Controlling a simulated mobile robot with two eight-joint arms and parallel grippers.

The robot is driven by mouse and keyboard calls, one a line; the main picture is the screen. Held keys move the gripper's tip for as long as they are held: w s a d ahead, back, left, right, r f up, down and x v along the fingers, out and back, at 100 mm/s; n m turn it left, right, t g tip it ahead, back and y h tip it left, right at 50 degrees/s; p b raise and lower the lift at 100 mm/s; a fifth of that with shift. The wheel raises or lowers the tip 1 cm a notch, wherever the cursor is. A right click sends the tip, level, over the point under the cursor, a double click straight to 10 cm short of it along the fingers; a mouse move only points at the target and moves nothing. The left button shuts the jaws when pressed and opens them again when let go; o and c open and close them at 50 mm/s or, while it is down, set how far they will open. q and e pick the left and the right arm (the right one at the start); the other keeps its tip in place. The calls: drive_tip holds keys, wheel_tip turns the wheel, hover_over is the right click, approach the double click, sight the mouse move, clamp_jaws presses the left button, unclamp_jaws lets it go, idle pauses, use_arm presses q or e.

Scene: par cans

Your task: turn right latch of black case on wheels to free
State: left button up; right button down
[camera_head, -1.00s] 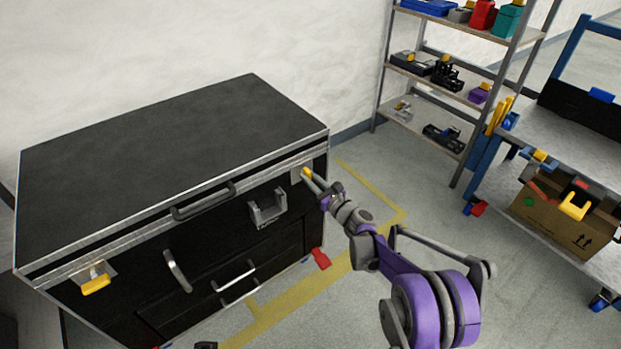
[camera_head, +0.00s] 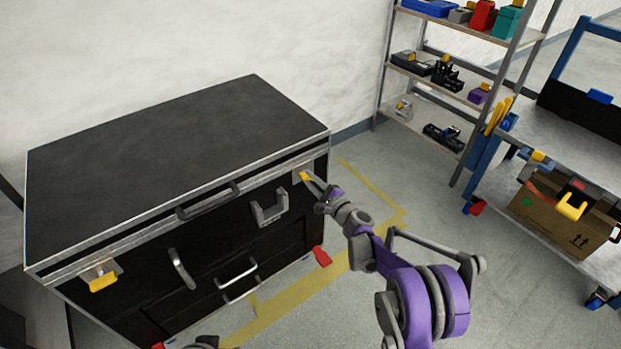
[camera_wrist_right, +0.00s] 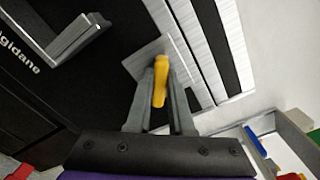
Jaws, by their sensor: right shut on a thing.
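The black case (camera_head: 170,160) stands at the left of the head view, lid down, with silver edges. Its right latch (camera_head: 304,176) is a yellow tab on a grey plate near the front right corner. My right gripper (camera_head: 311,179) is shut on this latch. In the right wrist view, the yellow latch (camera_wrist_right: 160,82) sits between the two grey fingers of the gripper (camera_wrist_right: 160,95), and the fingers partly cover it. The left latch (camera_head: 103,281), also yellow, is at the case's front left.
The case front carries a grey bracket (camera_head: 270,208) and handles, with a black handle (camera_head: 208,201) on the lid. Shelving (camera_head: 440,75) stands at the back right. A blue-framed cart (camera_head: 560,150) with a cardboard box (camera_head: 548,222) stands at the right. Floor between is clear.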

drive_tip(key=n+p, duration=0.1)
drive_tip(key=n, duration=0.2)
drive_tip(key=shift+n, duration=0.3)
drive_tip(key=shift+f+n+p, duration=0.2)
drive_tip(key=shift+n+p, duration=0.25)
drive_tip(key=shift+n, duration=1.35)
drive_tip(key=c, duration=0.8)
unclamp_jaws()
drive_tip(key=p+v, duration=0.1)
drive_tip(key=v, duration=0.9)
drive_tip(key=shift+s+d, duration=0.2)
drive_tip(key=shift+s, duration=0.15)
